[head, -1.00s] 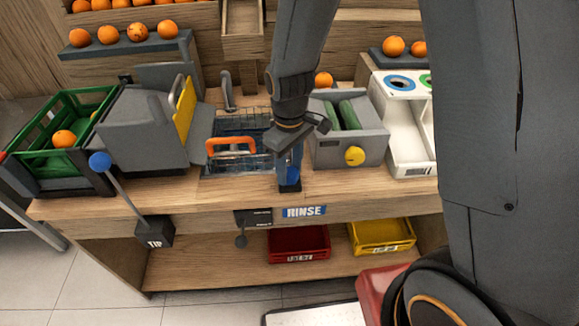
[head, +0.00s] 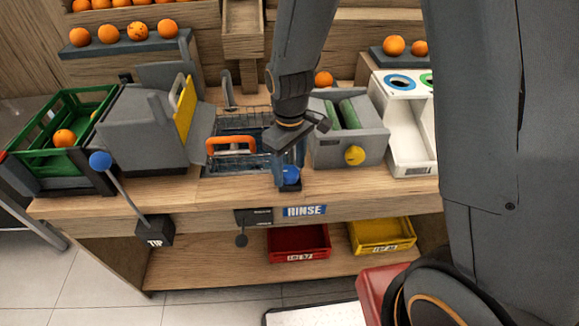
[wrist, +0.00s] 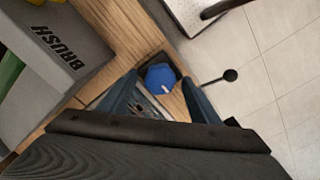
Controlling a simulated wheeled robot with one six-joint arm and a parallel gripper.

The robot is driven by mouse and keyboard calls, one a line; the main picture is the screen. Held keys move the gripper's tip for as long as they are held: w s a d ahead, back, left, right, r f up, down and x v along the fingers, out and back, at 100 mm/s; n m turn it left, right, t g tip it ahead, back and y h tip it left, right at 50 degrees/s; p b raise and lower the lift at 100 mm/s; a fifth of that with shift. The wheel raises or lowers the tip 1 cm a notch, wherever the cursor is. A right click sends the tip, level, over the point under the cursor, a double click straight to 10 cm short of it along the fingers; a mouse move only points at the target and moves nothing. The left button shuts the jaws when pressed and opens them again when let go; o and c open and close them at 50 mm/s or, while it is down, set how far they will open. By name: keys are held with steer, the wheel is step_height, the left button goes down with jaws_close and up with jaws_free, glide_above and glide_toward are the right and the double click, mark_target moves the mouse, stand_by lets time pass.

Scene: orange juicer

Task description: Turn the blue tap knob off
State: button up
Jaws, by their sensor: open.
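The blue tap knob (head: 290,176) sits on a dark base at the front edge of the wooden counter, above the RINSE label. In the wrist view the faceted blue knob (wrist: 160,77) lies between and just beyond my fingertips and carries a small white mark. My gripper (wrist: 158,84) is open, one finger to each side of the knob, with nothing held. In the head view my gripper (head: 287,160) is just above and behind the knob, partly hidden by my wrist. I cannot tell whether the fingers touch the knob.
The rinse basin (head: 206,172) with an orange-handled basket (head: 231,144) is left of my gripper. The grey brush box (head: 345,150) with a yellow knob (head: 355,156) is close on the right. A lever with a blue ball (head: 100,161) rises at the left.

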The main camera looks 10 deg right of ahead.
mark_target(290, 171)
steer(key=shift+r+b, duration=0.8)
steer(key=shift+r, duration=3.05)
steer(key=s+d+m+t+b, duration=0.1)
steer(key=s+d+m, duration=0.6)
steer(key=d, duration=0.5)
steer(key=shift+s+d+m, duration=0.2)
steer(key=shift+d+m, duration=0.15)
steer(key=shift+m, duration=0.35)
